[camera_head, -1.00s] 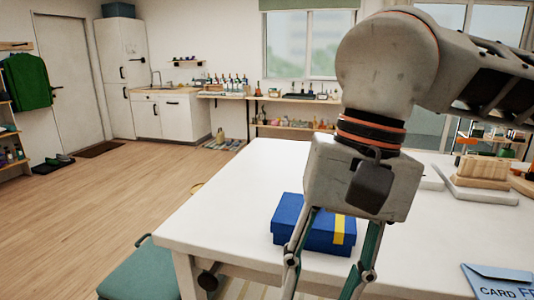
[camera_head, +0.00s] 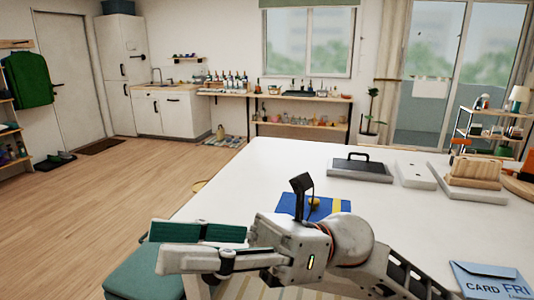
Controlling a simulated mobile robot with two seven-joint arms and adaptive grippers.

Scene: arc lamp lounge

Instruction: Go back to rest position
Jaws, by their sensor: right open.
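My right gripper (camera_head: 158,246) is low in the head view, its arm coming in from the lower right. It points left, with its two fingers apart and nothing visible between them. It shows over the table's near left edge and the green stool. A blue box (camera_head: 287,206) with a yellow band is on the white table (camera_head: 375,215), behind my right gripper and partly hidden by it. My left gripper is not in view.
A blue envelope (camera_head: 490,281) lies at the table's near right. A dark tray with a handle (camera_head: 347,171), a white slab (camera_head: 415,176) and wooden blocks (camera_head: 476,170) sit at the back. A green stool (camera_head: 140,275) stands at the left. Open floor lies beyond.

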